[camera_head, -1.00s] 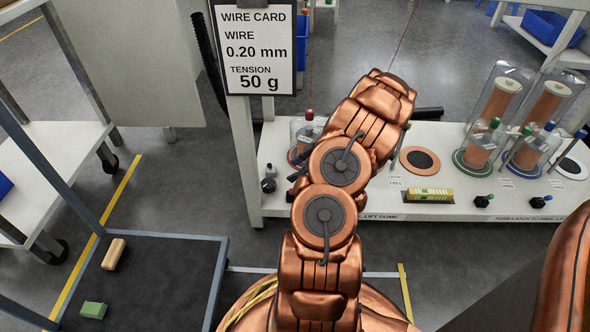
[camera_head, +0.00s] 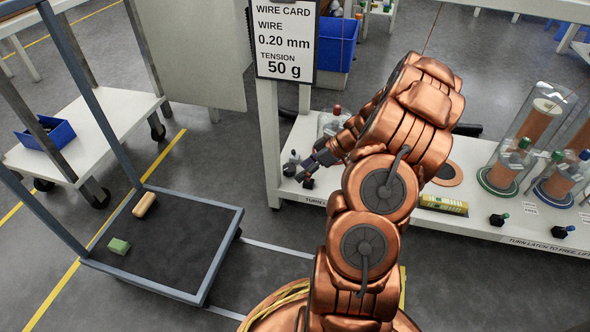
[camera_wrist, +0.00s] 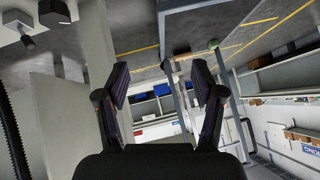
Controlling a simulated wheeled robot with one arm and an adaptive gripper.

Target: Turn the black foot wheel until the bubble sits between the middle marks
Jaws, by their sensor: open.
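My gripper (camera_head: 318,162) reaches out to the left over the front left end of the white bench; it is small and dark in the head view. In the wrist view its two dark fingers (camera_wrist: 162,88) stand wide apart with nothing between them. Small black knobs stand at that bench end, one (camera_head: 290,168) left of the gripper and one (camera_head: 308,183) just below it; I cannot tell which is the foot wheel. A yellow level-like body (camera_head: 443,205) lies at the bench front, partly behind my arm. Its bubble is too small to read.
The bench (camera_head: 470,222) also carries glass-domed copper spools (camera_head: 507,165) and black latches (camera_head: 498,220) on the right. A wire card (camera_head: 285,40) hangs above its left end. A dark cart (camera_head: 175,235) holds a green block (camera_head: 118,246) and a tan block (camera_head: 144,204).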

